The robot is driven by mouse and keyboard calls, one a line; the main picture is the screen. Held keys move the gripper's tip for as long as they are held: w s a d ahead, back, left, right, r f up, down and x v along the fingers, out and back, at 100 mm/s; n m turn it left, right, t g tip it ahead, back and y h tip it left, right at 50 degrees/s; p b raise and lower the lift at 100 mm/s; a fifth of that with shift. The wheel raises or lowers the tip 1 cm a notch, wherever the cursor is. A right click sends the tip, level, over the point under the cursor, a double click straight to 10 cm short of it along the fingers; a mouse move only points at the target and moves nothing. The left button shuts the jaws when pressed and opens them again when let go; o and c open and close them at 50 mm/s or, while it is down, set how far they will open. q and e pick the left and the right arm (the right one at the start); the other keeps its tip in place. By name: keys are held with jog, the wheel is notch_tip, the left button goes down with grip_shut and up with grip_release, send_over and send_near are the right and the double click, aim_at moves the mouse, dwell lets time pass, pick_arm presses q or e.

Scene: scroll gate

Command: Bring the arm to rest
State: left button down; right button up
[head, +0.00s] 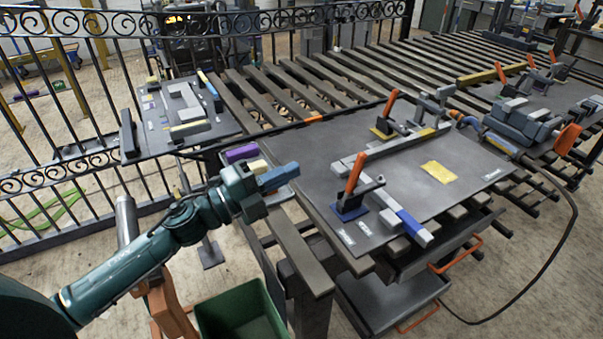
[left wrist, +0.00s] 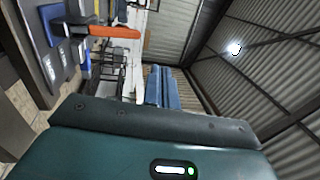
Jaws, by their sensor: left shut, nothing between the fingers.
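My left arm reaches in from the lower left in the head view. Its gripper (head: 285,174) points right, beside the left edge of the grey work table (head: 320,150). The blue fingers are together with nothing between them. In the left wrist view the blue fingers (left wrist: 162,88) also show close together, with the shed roof and wall behind them. My right gripper is in neither view.
Orange-handled clamps (head: 356,173) and a yellow pad (head: 439,172) are on the table. A purple block (head: 241,153) is close behind my gripper. A green bin (head: 240,315) stands below the arm. A black scrollwork fence (head: 100,120) runs behind.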

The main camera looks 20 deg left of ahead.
pick_arm(q)
jog(key=shift+a, duration=0.1)
dwell(0.4)
jog(key=s+a+f+n+g+y, duration=0.1)
jog(key=s+a+f+n+y, duration=0.25)
jog(key=f+n+y, duration=0.5)
jog(key=s+a+f+n+y, duration=0.35)
jog(key=n+y, duration=0.25)
jog(key=n, duration=0.6)
jog(key=s+d+f+n+g, duration=0.2)
jog(key=s+f+g, duration=0.25)
jog(key=s, duration=0.45)
jog(key=s+d+f+n+g, duration=0.1)
jog(key=s+f+n+g, duration=0.3)
jog(key=s, duration=0.6)
jog(key=w+d+f+m+t+h, duration=0.2)
jog(key=w+d+f+t+h, duration=0.1)
jog(key=w+d+t, duration=0.3)
jog(key=shift+w+d+f+h+p, duration=0.3)
jog(key=shift+d+f+h+p, duration=0.05)
jog(key=shift+f, duration=0.45)
